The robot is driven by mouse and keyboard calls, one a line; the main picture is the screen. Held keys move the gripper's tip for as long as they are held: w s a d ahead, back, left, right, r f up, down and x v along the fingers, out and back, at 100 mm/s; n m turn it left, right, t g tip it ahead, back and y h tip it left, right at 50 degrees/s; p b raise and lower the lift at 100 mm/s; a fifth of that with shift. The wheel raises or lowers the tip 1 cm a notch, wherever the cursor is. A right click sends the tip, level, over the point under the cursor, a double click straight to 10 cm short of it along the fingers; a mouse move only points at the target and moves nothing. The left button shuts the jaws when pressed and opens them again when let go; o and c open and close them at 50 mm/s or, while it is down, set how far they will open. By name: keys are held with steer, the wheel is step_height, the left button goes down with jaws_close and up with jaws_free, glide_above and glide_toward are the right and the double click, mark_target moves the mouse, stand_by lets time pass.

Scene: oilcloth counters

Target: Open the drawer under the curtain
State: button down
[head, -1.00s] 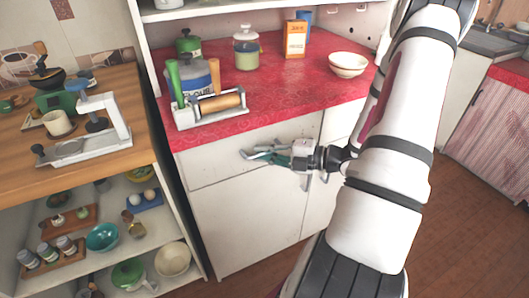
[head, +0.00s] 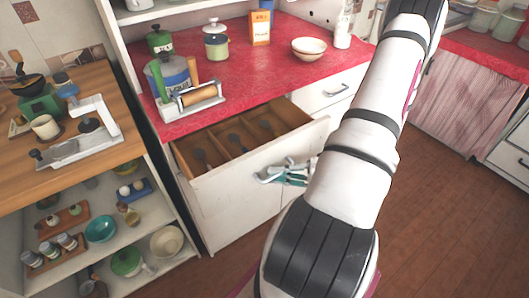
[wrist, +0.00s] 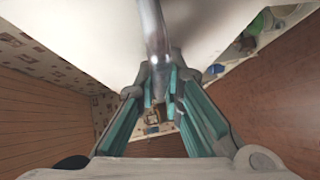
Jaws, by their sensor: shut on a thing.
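The drawer (head: 232,198) under the red counter stands well open, its white front pulled out from the cabinet. Its wooden inside has dividers and dark-handled utensils (head: 233,141) in the compartments. My gripper (head: 272,174) is at the drawer front in the head view, partly hidden by my arm. In the wrist view my gripper (wrist: 161,95) is shut around a metal bar handle (wrist: 152,35). A pinkish striped curtain (head: 460,120) hangs under another counter at the right, apart from this drawer.
The red counter (head: 245,75) bears a rolling pin in a holder (head: 195,97), canisters, a box (head: 260,27) and bowls (head: 309,48). A closed drawer (head: 328,90) is to the right. An open shelf unit (head: 75,185) stands close at left. Wooden floor (head: 430,220) is free at right.

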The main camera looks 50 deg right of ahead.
steer(key=s+a+p, duration=0.1)
steer(key=s+a, duration=0.1)
steer(key=s, duration=0.6)
steer(key=shift+a+p, duration=0.15)
steer(key=shift+p, duration=0.2)
steer(key=c, duration=1.7)
jaws_free()
steer(key=shift+s, duration=0.1)
steer(key=v, duration=1.2)
steer(key=shift+f, duration=0.15)
